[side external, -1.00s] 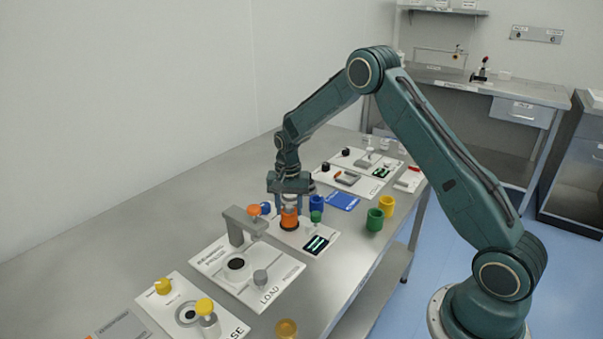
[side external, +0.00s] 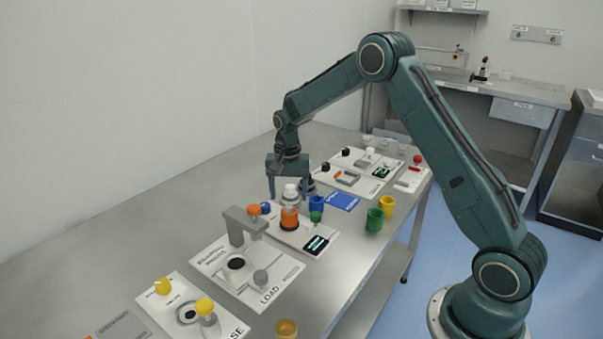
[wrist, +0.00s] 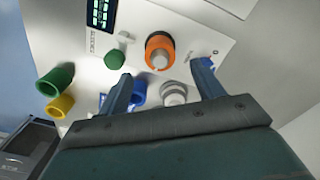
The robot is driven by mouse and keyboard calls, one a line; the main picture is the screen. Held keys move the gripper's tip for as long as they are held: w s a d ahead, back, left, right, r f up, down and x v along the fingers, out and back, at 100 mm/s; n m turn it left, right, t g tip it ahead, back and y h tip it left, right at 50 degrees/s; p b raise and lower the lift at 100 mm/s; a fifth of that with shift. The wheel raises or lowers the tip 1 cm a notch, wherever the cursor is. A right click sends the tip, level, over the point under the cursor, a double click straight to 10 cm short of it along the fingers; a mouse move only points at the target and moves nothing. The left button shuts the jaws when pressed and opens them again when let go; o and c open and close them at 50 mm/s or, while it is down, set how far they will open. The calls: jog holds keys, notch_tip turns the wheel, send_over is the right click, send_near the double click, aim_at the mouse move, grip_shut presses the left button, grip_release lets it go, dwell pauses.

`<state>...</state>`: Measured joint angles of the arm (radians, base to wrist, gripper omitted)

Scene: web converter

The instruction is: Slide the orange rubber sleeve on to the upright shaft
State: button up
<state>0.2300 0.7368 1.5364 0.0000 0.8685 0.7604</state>
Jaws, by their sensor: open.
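The orange rubber sleeve (side external: 289,219) sits upright around the shaft (side external: 290,194) on a white panel, with a dark ring at its foot. The pale shaft top appears to stand above it in the side view. In the wrist view the sleeve (wrist: 152,42) is an orange ring around the grey shaft end (wrist: 160,59). My gripper (side external: 288,193) is open and empty, above and slightly behind the sleeve. In the wrist view my gripper's (wrist: 164,72) two fingers are wide apart, clear of the sleeve.
Green (side external: 375,219) and yellow (side external: 387,205) cups stand near the table's right edge. The table's left side is bare.

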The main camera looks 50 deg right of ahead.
notch_tip(320, 180, up, 9)
jog(key=shift+f, duration=0.2)
dwell(0.6)
jog(key=s+a+r+n+t, duration=0.1)
jog(key=s+a+r+n, duration=0.25)
jog(key=s+r, duration=0.35)
jog(key=s+a+r+n+t, duration=0.2)
jog(key=s+a+r, duration=0.2)
jog(key=s+r, duration=0.35)
jog(key=s+a+f+n+t, duration=0.1)
jog(key=s+a+n, duration=0.1)
jog(key=s, duration=0.7)
jog(key=s+a+f+n+t, duration=0.1)
jog(key=s+n, duration=0.3)
jog(key=s, duration=0.6)
jog(key=shift+a+t, duration=0.3)
jog(key=shift+a, duration=0.45)
